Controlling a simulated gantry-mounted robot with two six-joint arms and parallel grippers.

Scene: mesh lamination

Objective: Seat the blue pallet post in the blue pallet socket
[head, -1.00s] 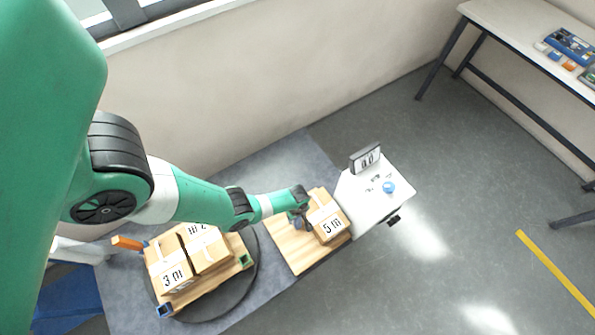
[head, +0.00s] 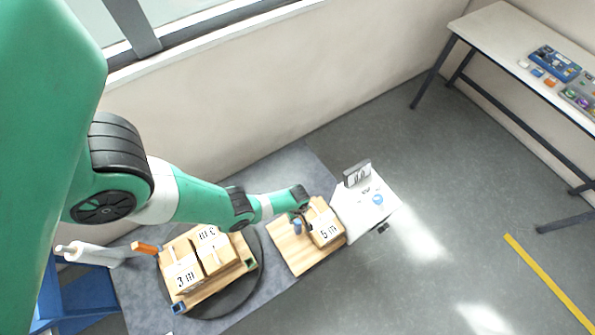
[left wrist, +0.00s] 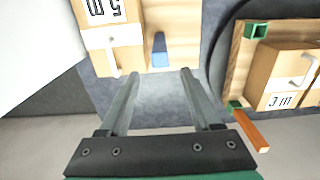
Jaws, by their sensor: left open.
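The blue post (head: 297,227) stands on a wooden board beside a cardboard box; it also shows in the left wrist view (left wrist: 159,50). My left gripper (left wrist: 160,72) is open and empty, its fingertips pointing toward the post, which lies just past the gap between them. In the head view my left gripper (head: 303,210) hangs close to the post, and I cannot tell whether it touches. The blue socket (head: 179,307) is at the near corner of the wooden pallet (head: 217,286) on the dark turntable. My right gripper is not seen.
Cardboard boxes (head: 197,262) stand on the pallet, with a green socket (head: 250,265) and an orange post (head: 146,248) at its corners. Another box (head: 323,229) sits next to the blue post. A white stand with a display (head: 357,173) is on the right.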

